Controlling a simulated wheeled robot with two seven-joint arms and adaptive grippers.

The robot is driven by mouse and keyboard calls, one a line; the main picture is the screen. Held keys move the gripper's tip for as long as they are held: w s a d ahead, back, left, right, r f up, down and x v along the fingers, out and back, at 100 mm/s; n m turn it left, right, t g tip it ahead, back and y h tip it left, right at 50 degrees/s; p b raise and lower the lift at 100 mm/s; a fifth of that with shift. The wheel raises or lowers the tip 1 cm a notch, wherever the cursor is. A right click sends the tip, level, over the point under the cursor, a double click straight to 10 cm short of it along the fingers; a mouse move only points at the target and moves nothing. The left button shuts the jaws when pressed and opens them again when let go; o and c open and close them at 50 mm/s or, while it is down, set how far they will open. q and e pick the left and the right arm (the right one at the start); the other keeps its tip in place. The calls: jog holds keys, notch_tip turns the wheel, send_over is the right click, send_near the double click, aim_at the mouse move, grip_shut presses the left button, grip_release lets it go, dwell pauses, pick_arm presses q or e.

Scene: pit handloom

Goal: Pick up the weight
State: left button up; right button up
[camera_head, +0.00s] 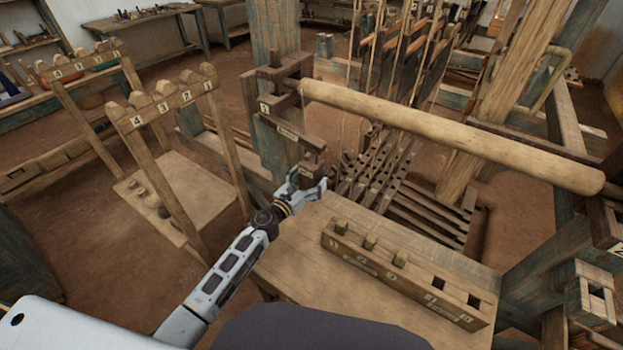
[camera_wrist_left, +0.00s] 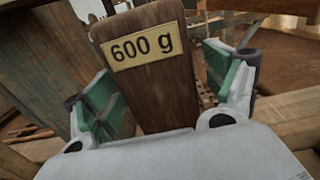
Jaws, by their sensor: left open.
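The weight is a dark brown wooden block with a brass-coloured "600 g" plate (camera_wrist_left: 148,45). The fingers partly hide that block's lower end. My right gripper is not in view.
A long wooden beam (camera_head: 440,130) crosses above and to the right. A slotted block (camera_head: 410,275) with several pegs and square holes lies on the bench (camera_head: 310,280). Numbered racks (camera_head: 165,105) stand at left. Slatted treadles (camera_head: 385,175) lie behind the bench.

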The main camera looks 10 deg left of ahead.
pick_arm(q)
jog(key=shift+w+d, duration=0.3)
jog(key=shift+w, duration=0.35)
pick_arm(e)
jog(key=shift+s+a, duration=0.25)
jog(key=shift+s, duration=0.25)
pick_arm(q)
jog(key=shift+c, duration=0.2)
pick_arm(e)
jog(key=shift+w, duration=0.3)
